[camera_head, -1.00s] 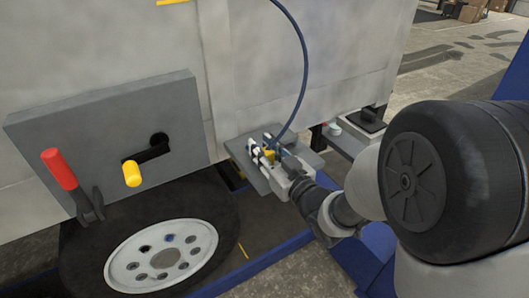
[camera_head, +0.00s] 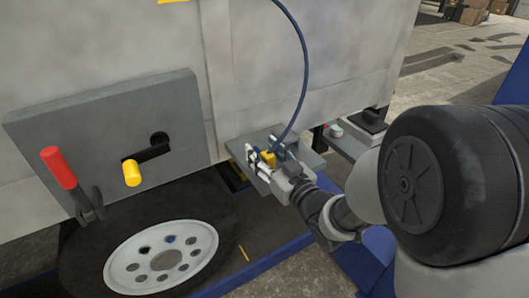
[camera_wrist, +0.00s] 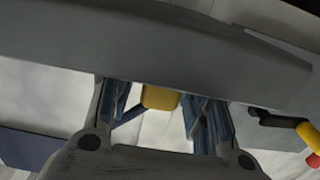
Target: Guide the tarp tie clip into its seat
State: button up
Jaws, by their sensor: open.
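The tarp tie clip appears to be the small yellow block (camera_head: 267,159) at the grey bracket plate (camera_head: 238,147) on the trailer's lower side. A blue cord (camera_head: 304,72) hangs from above and runs down to it. My gripper (camera_head: 266,154) is open, with one finger on each side of the yellow block. In the wrist view the yellow block (camera_wrist: 160,97) shows between the two spread fingers (camera_wrist: 160,112), with gaps on both sides. The large grey slab (camera_wrist: 150,45) crosses above it. The seat is hidden, and I cannot tell how the clip sits in it.
A grey panel with a red-handled lever (camera_head: 59,168) and a yellow-knobbed crank (camera_head: 132,173) is at left. A wheel (camera_head: 160,258) is below. A small shelf (camera_head: 345,142) stands right of the bracket. Blue frame rails (camera_head: 265,262) run along the floor.

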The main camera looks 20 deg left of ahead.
jog(key=shift+p, duration=0.5)
jog(key=f+b+v, duration=0.1)
jog(key=b+v, duration=0.6)
jog(key=v, duration=0.3)
jog(key=shift+d+f+b, duration=0.25)
jog(key=shift+b, duration=0.15)
jog(key=shift+s+b, duration=0.15)
jog(key=shift+b, duration=0.55)
